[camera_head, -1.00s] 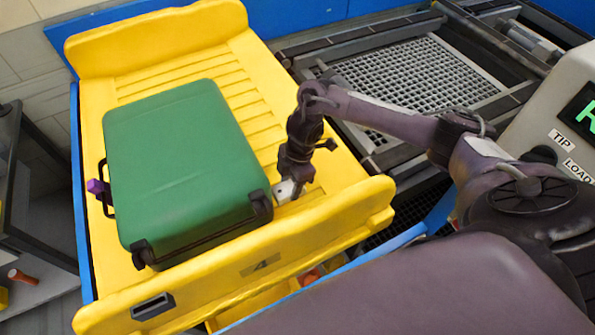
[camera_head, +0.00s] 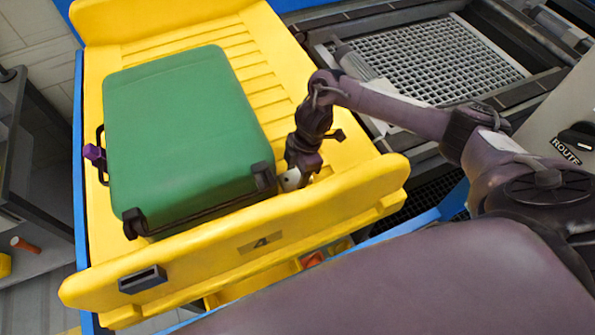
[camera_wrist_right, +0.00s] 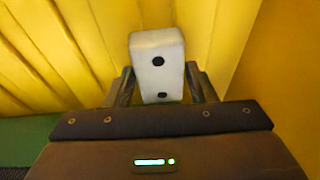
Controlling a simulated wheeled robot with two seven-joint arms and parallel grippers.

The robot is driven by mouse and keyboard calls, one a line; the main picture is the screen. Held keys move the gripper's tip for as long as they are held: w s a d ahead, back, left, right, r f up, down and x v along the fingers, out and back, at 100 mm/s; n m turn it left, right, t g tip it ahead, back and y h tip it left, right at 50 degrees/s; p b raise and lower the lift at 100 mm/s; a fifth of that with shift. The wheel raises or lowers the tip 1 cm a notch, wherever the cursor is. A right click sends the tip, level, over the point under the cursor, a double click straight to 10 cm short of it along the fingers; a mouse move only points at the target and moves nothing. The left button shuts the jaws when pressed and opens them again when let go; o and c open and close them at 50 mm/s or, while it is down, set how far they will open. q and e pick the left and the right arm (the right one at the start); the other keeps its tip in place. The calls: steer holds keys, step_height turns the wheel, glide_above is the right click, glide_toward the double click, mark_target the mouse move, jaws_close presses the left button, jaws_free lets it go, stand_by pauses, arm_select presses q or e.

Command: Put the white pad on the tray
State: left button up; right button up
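The white pad (camera_wrist_right: 158,62) is a small white block with black round marks, held between the two fingers of my right gripper (camera_wrist_right: 160,88) in the right wrist view. In the head view only a bit of the white pad (camera_head: 290,180) shows under my right gripper (camera_head: 298,177). The gripper points down inside the yellow tray (camera_head: 262,82), close to its front wall and just right of the green suitcase. I cannot tell whether the pad touches the tray floor. My left gripper is not in view.
The green suitcase (camera_head: 180,125) fills much of the tray's left and middle; a purple piece (camera_head: 94,153) is at its handle. The ribbed tray floor right of and behind it is bare. A grey grating (camera_head: 440,65) and a labelled panel (camera_head: 550,120) lie to the right.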

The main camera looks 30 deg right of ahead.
steer(key=o, duration=0.3)
steer(key=p+v, duration=0.7)
steer(key=shift+d+r, duration=0.1)
steer(key=shift+r, duration=0.3)
steer(key=shift+w, duration=0.15)
